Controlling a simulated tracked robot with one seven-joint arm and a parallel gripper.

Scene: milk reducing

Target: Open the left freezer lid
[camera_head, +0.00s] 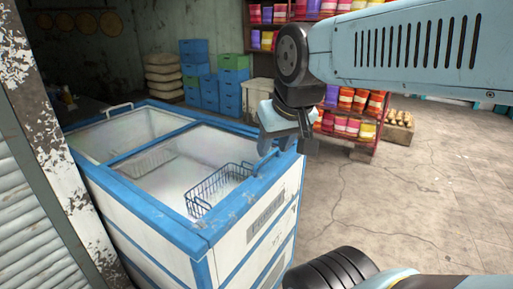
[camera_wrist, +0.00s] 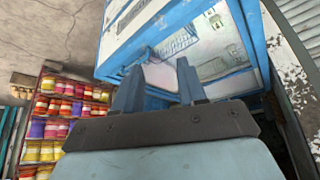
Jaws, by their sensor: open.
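A white chest freezer with a blue frame (camera_head: 200,238) stands in the middle left, and a blue bar divides its top into two sections. A blue handle (camera_head: 265,162) sits on the rim at the right end, and a pale handle (camera_head: 118,107) at the far left end. I cannot tell whether clear lids cover the sections. My gripper (camera_head: 290,143) is open and empty, above and near the right-end handle. In the wrist view its fingers (camera_wrist: 160,82) point at the freezer (camera_wrist: 118,40), with the blue handle (camera_wrist: 138,58) just beyond the left fingertip; contact is not visible.
A wire basket (camera_head: 218,186) is in the freezer's near section, another (camera_head: 147,160) in the far one. A shelf of colourful packages (camera_head: 352,112) and an egg crate (camera_head: 398,128) stand behind. A peeling post (camera_head: 60,150) is close on the left. Floor at right is clear.

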